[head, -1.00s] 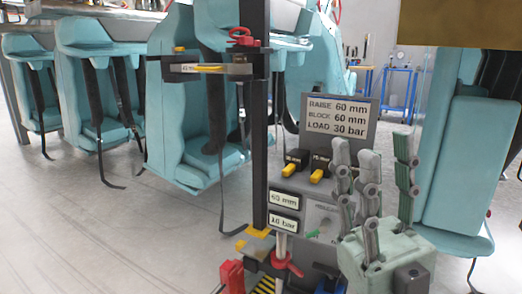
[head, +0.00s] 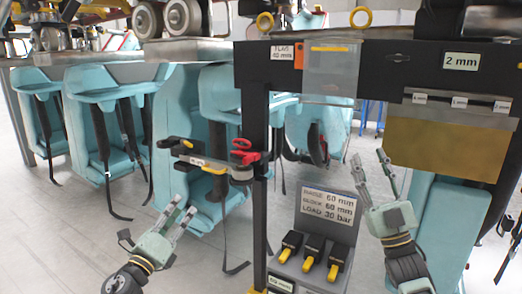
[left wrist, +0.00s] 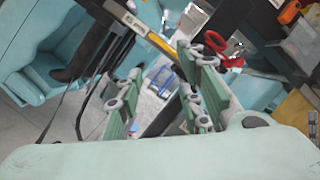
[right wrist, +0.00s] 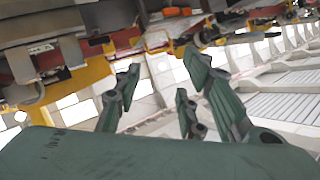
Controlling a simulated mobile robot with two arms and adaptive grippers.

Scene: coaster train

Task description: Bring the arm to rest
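My left gripper (head: 184,208) is at the lower left of the head view, in front of a teal seat. In the left wrist view its fingers (left wrist: 160,95) stand apart with nothing between them. My right gripper (head: 369,162) points upward at the right of the head view, beside the grey control box and in front of a teal seat. In the right wrist view its fingers (right wrist: 160,90) are apart and empty. Neither gripper visibly touches anything.
A dark post with a beam (head: 375,65) stands between my arms. A clamp-like bar with red and yellow parts (head: 210,168) juts left from it. The grey control box (head: 318,240) has black-and-yellow switches. Teal seats (head: 108,130) hang behind. Open floor (head: 50,225) lies at left.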

